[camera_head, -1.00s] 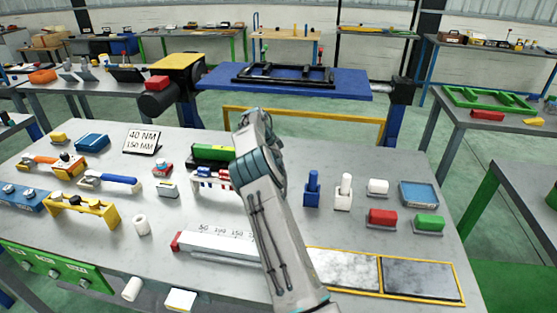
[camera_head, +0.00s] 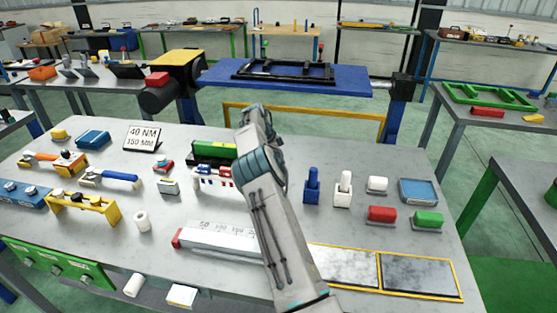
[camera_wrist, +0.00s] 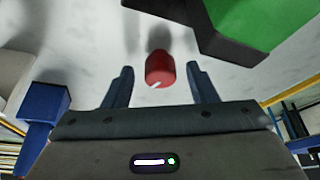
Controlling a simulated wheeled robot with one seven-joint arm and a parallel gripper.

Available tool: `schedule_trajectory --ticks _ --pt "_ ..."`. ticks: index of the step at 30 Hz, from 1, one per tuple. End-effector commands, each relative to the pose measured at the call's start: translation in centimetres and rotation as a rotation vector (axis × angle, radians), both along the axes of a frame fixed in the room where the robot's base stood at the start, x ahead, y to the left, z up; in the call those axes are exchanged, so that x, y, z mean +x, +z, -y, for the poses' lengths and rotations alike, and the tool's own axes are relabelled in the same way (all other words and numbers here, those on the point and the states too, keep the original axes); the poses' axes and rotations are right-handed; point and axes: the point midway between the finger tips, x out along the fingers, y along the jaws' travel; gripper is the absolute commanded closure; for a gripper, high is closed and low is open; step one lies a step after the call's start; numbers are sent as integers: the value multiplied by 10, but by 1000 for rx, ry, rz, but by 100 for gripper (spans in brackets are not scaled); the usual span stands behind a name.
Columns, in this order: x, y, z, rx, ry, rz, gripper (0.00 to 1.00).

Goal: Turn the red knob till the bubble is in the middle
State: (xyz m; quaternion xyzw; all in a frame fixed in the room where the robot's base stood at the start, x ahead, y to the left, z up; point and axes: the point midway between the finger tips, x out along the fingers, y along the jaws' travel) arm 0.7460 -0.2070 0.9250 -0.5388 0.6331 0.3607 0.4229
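The red knob (camera_wrist: 158,70), a short cylinder with a white mark line on it, is in the middle of the wrist view. My gripper (camera_wrist: 160,76) is open, with one finger on each side of the knob and a visible gap on both sides. A green block on a dark base (camera_wrist: 255,25) is close by at the upper right of the wrist view. In the head view a green block on a black base (camera_head: 213,150) stands partly behind my arm. My gripper and the knob are hidden behind my arm there. I cannot make out a bubble in either view.
A blue post (camera_head: 312,187) and a white post (camera_head: 344,188) stand right of my arm. A blue piece (camera_wrist: 38,105) is close at left in the wrist view. A white ruled bar (camera_head: 215,237) lies in front, and a sign (camera_head: 142,138) stands at the back left.

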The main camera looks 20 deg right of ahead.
Motion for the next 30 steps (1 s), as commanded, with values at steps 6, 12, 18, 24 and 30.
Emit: schedule_trajectory --ticks 6,12,18,24,30 --pt "1 6 -3 0 1 2 48" --pt "4 38 -16 -2 2 4 48" --pt "6 85 -34 -2 2 3 48" --pt "8 115 -46 0 1 1 48" --pt "8 127 -51 0 0 0 48"
